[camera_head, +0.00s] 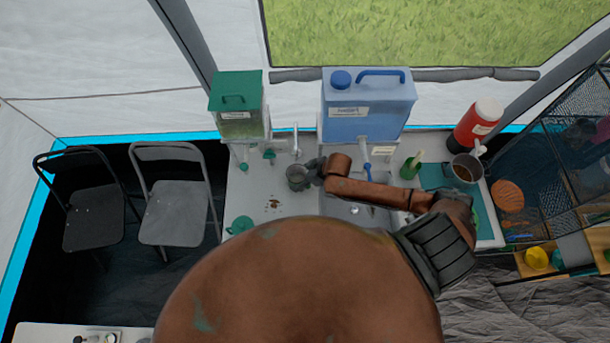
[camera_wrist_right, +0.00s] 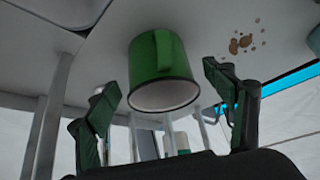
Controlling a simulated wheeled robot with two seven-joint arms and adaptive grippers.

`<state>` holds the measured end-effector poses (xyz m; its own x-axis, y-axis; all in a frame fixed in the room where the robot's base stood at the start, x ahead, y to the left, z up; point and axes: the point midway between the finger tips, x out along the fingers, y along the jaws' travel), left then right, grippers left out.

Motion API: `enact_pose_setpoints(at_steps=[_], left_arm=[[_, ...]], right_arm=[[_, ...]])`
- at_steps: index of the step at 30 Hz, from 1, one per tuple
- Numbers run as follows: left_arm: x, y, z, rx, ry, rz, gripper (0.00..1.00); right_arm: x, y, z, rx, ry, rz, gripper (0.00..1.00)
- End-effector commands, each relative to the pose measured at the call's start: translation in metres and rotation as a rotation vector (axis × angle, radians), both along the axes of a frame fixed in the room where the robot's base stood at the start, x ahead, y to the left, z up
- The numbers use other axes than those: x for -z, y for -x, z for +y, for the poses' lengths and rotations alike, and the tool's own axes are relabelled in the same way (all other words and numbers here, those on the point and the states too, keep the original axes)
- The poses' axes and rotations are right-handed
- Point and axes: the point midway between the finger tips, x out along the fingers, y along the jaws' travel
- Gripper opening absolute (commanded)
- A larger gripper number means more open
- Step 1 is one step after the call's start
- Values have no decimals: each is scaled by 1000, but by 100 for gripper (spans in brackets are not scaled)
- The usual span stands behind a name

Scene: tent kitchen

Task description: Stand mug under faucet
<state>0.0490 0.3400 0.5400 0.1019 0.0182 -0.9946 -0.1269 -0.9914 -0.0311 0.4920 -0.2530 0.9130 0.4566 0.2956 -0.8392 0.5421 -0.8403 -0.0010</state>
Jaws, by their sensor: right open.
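A small mug (camera_head: 297,180) stands upright on the counter, left of the sink. In the right wrist view, which is upside down, the green mug (camera_wrist_right: 158,62) shows its handle and pale inside. My right gripper (camera_head: 312,173) reaches in from the right, close beside the mug. Its fingers (camera_wrist_right: 162,98) are open, one on each side of the mug in the picture; contact cannot be told. A slim pale faucet (camera_head: 296,140) rises at the back of the counter, behind the mug. My left gripper is not in view.
A green dispenser (camera_head: 238,118) and a blue water container (camera_head: 368,112) with spouts stand behind. The sink (camera_head: 345,208) is partly hidden by my arm. Brown spots (camera_head: 272,203) and a green item (camera_head: 240,225) are on the counter. A pot (camera_head: 465,170) stands right.

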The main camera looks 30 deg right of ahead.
Motion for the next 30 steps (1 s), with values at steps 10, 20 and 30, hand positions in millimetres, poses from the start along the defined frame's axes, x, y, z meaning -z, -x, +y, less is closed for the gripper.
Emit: enact_pose_setpoints(at_steps=[10, 20, 30], left_arm=[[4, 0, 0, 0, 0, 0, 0], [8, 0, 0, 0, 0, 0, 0], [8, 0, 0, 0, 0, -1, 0]], right_arm=[[-50, 27, -19, -1, 3, -2, 76], [-94, 51, -34, 1, 1, 0, 76], [-102, 55, -35, 1, 0, 0, 76]])
